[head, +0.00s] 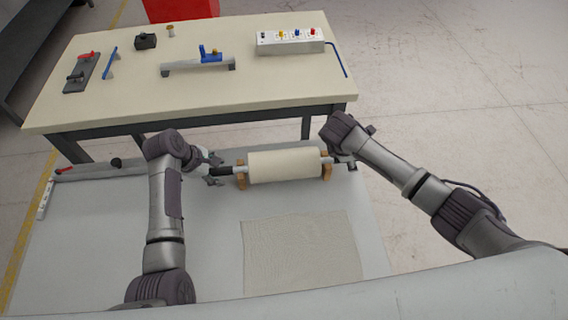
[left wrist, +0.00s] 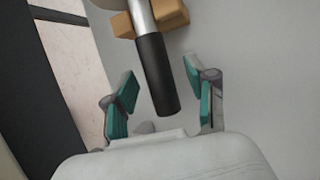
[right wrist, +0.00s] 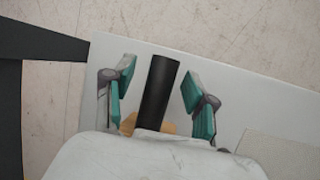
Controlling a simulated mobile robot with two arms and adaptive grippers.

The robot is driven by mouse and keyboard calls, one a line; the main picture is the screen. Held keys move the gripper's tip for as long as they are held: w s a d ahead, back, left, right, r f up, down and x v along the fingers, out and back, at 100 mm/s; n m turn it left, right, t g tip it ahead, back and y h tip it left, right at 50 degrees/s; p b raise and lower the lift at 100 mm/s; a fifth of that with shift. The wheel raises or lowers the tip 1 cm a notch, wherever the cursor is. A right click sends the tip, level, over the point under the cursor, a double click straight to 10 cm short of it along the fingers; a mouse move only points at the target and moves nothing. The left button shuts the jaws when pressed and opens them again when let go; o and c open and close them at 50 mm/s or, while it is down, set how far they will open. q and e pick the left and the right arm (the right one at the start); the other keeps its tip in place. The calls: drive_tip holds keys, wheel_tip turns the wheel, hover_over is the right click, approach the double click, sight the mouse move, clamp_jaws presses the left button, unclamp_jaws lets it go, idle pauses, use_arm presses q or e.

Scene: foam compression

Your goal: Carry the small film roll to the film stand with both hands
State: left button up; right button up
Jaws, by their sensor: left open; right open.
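The film roll (head: 285,165) is a cream cylinder on a metal shaft, resting level on wooden supports (head: 241,175) on the low grey-white surface. Its black left handle (left wrist: 157,75) lies between the open fingers of my left gripper (left wrist: 160,100), not gripped. My left gripper also shows at the roll's left end in the head view (head: 212,170). The black right handle (right wrist: 158,90) lies between the open fingers of my right gripper (right wrist: 155,90). In the head view my right gripper (head: 348,163) is partly hidden by its own arm. I cannot make out a film stand for certain.
A beige table (head: 140,95) stands behind, with a blue-handled device (head: 208,58), a white box with colored knobs (head: 290,41) and small tools. A textured mat (head: 300,255) lies in front of the roll. A long grey bar (head: 95,172) lies at left.

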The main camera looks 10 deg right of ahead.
use_arm(q)
drive_tip(key=shift+d+f, duration=0.15)
drive_tip(key=shift+f, duration=0.15)
use_arm(e)
drive_tip(key=shift+w+d+f, duration=0.1)
drive_tip(key=shift+f, duration=0.2)
use_arm(q)
clamp_jaws()
use_arm(e)
clamp_jaws()
